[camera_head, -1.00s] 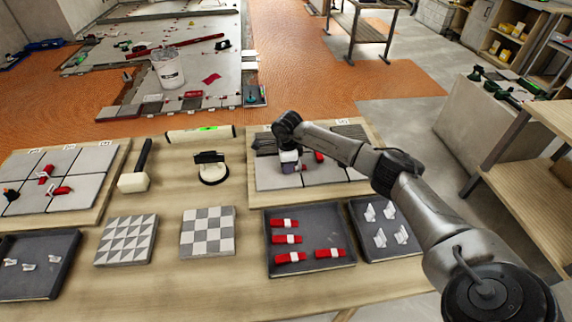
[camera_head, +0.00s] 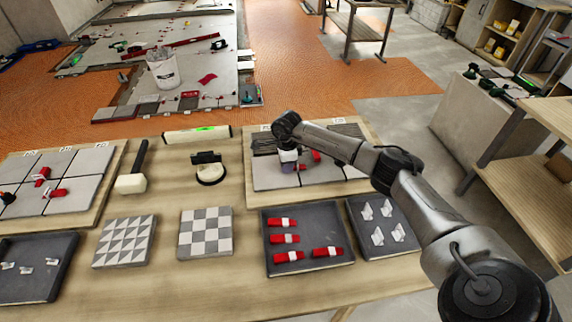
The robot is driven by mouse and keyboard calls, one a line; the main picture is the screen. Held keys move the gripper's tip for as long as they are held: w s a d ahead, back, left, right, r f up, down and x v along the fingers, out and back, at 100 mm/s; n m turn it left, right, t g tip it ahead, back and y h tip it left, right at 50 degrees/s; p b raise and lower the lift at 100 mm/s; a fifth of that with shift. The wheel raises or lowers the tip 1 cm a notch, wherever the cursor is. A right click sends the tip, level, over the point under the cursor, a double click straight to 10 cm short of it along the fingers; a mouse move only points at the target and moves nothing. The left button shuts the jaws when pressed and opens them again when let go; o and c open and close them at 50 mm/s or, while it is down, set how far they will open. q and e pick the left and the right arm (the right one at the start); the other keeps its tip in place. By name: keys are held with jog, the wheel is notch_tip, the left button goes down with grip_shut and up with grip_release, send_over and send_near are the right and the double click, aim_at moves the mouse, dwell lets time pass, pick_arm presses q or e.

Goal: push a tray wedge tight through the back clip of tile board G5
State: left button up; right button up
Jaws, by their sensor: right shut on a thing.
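The right-hand tile board (camera_head: 362,180) lies at the back of the bench, with grey tiles and small labels along its back edge; I cannot read which is G5. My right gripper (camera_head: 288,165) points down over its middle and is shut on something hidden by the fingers. Red wedge parts (camera_head: 312,157) show just right of the fingers; the clip there is hidden, so I cannot tell how deep any wedge sits. A dark tray (camera_head: 306,268) in front holds several red wedges with white bands. My left gripper is not in view.
A tray (camera_head: 402,252) of white clips stands at the right. A mallet (camera_head: 131,182), a suction cup (camera_head: 209,172), a level (camera_head: 197,135) and two patterned tiles (camera_head: 125,241) lie to the left. Another tile board (camera_head: 82,212) with red wedges and a clip tray (camera_head: 45,283) are at far left.

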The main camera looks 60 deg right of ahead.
jog(key=shift+d+r, duration=0.1)
jog(key=o, duration=0.7)
jog(key=shift+d, duration=0.1)
jog(key=shift+o, duration=1.1)
notch_tip(320, 180, up, 14)
jog(key=p, duration=0.3)
